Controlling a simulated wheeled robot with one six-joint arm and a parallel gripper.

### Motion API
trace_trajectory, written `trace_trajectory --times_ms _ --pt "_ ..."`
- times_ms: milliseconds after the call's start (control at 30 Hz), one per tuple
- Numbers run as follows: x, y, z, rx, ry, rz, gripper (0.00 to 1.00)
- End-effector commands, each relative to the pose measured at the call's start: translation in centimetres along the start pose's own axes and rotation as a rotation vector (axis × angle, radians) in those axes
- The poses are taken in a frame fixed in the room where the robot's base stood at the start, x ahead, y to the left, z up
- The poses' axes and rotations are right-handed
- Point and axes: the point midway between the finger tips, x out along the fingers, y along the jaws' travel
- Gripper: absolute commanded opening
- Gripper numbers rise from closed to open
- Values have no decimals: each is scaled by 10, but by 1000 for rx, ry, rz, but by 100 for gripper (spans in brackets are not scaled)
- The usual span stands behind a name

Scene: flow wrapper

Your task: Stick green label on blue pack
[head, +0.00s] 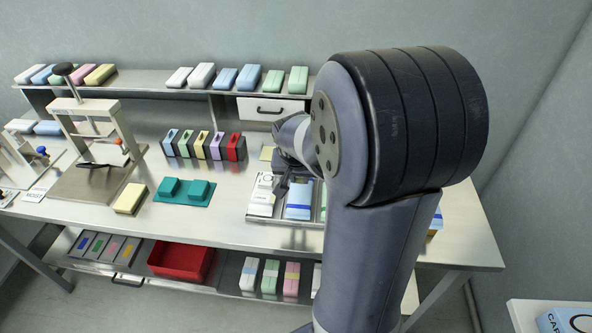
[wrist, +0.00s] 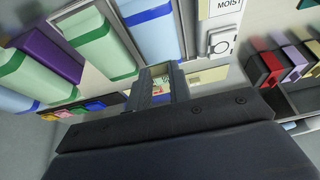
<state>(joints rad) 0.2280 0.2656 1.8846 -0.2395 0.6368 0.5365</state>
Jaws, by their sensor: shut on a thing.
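The blue pack (head: 298,198) lies in a metal tray on the bench, beside a white pack. My gripper (head: 284,180) is over the tray in the head view, near the blue pack and partly hidden by my own arm. In the wrist view my gripper (wrist: 160,78) is shut on a small piece with some green, apparently the green label; its outline is unclear. I cannot tell whether this piece touches the pack.
Colored upright blocks (head: 204,146) stand behind. A teal fixture (head: 184,191) and a yellow block (head: 130,198) are to the left, near a press (head: 96,140). A shelf (head: 150,82) runs along the back.

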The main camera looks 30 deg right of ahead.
Motion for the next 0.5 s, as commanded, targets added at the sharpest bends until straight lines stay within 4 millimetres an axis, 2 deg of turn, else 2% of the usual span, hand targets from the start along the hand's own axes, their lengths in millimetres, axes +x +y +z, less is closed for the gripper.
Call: trace_trajectory --times_ms 500 --pt "42 0 17 -3 -2 1 0"
